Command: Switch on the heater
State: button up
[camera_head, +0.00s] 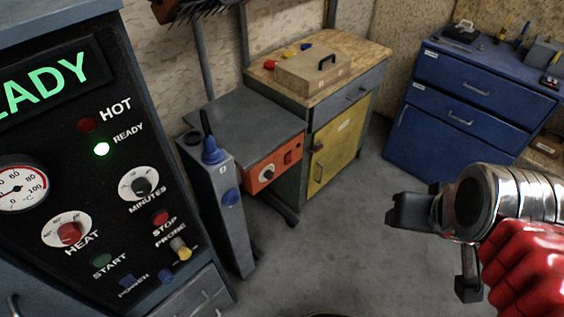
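A dark control panel (112,190) on a blue-grey cabinet fills the left side, close to the camera. Its green display reads "…ADY", cut off by the frame edge. The HOT lamp (86,125) is dark red and the READY lamp (102,149) is lit. The red HEAT knob (69,233) sits on a white dial, with the green START button (103,260) and blue POWER control (131,281) below. No part is labelled "heater". My gripper (438,252) is at the right, far from the panel. Its dark fingers are apart, with nothing visible between them.
A grey post (230,215) with a blue-topped tool stands beside the panel. Behind it are a grey bench with an orange control box (271,172), a yellow-doored cabinet (337,145) carrying a wooden case (312,70), and a blue drawer unit (455,125). The middle floor is clear.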

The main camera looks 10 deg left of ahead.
aim_at(288, 157)
jog(key=z, duration=0.15)
jog(key=k, duration=0.6)
jog(key=u, duration=0.85)
jog(key=i, duration=1)
jog(key=z, duration=0.25)
jog(key=k, duration=0.5)
jog(key=u, duration=0.05)
